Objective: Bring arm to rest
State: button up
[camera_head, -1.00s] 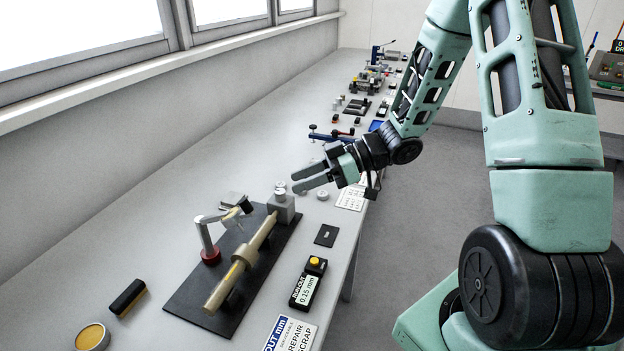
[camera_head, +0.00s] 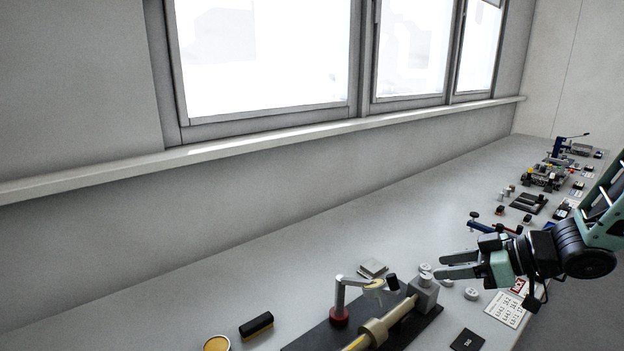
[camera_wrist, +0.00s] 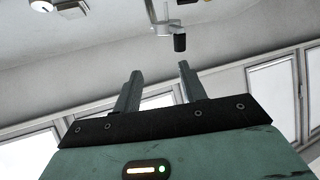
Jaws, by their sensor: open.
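My gripper (camera_head: 441,266) is at the right in the head view, above the bench and level with the grey block end of the shaft fixture. Its two fingers point left and stand apart, with nothing between them. In the wrist view my gripper (camera_wrist: 160,82) shows its two fingers spread, with only wall and window sill seen between them. My arm comes in from the right edge of the head view, and most of it is out of frame.
On the bench (camera_head: 270,270), a fixture holds a brass shaft (camera_head: 398,315) beside a dial indicator stand (camera_head: 340,315). A black brush (camera_head: 256,325), a yellow tin (camera_head: 216,344) and a printed card (camera_head: 506,308) lie around it. More fixtures stand at the back right. The bench's left stretch is clear.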

jog(key=a+h, duration=0.2)
jog(key=s+a+m+h+b, duration=0.1)
jog(key=a+h, duration=0.1)
jog(key=a, duration=0.1)
jog(key=s+a+h+b, duration=0.1)
jog(key=a+h, duration=0.1)
jog(key=a, duration=0.1)
jog(key=shift+a+f+m+h, duration=0.2)
jog(key=shift+f+m+h, duration=0.1)
jog(key=shift+m, duration=0.1)
jog(key=s+a+g+h, duration=0.1)
jog(key=s+a+g, duration=0.2)
jog(key=s, duration=0.9)
jog(key=s+a+g+h+b, duration=0.1)
jog(key=s+a+g+h, duration=0.1)
jog(key=s, duration=1)
jog(key=shift+a+f+m+g+b, duration=0.15)
jog(key=shift+a+m+g+b, duration=0.2)
jog(key=shift+a+g, duration=0.55)
